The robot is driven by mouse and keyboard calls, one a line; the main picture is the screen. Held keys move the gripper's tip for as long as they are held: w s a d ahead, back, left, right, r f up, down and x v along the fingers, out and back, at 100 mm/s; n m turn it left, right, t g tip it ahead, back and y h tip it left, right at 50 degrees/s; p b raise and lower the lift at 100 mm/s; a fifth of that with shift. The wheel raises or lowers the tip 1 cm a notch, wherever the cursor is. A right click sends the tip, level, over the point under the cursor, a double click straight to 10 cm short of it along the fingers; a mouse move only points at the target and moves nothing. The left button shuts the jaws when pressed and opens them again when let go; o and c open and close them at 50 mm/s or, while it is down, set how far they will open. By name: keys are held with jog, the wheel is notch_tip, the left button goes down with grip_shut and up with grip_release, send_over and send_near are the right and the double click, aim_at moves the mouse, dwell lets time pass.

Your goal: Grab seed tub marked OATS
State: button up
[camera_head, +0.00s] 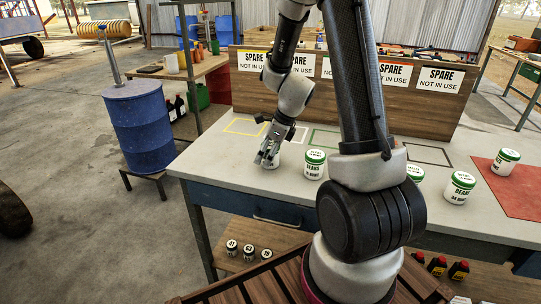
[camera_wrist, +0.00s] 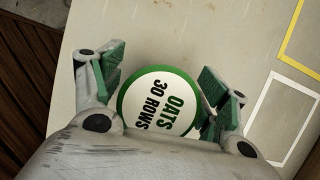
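The OATS tub is white with a green-rimmed lid reading "OATS 30 ROWS"; its lid (camera_wrist: 157,103) faces the camera in the wrist view. In the head view the tub (camera_head: 271,164) stands near the left end of the grey bench, mostly covered by my gripper (camera_head: 268,157). In the wrist view my gripper (camera_wrist: 162,88) has its green-padded fingers spread on both sides of the tub. The fingers look open around it, with a narrow gap at the right finger. Whether the left pad touches is hard to tell.
A BEANS tub (camera_head: 313,164) stands close to the right of my gripper. More tubs (camera_head: 459,187) stand further right, one (camera_head: 505,162) on a red mat (camera_head: 515,190). Coloured outlines mark the bench (camera_head: 230,158). A wooden panel (camera_head: 300,90) with SPARE signs borders the back.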

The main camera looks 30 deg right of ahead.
jog(key=c, duration=1)
jog(key=shift+o, duration=0.2)
jog(key=shift+r, duration=0.1)
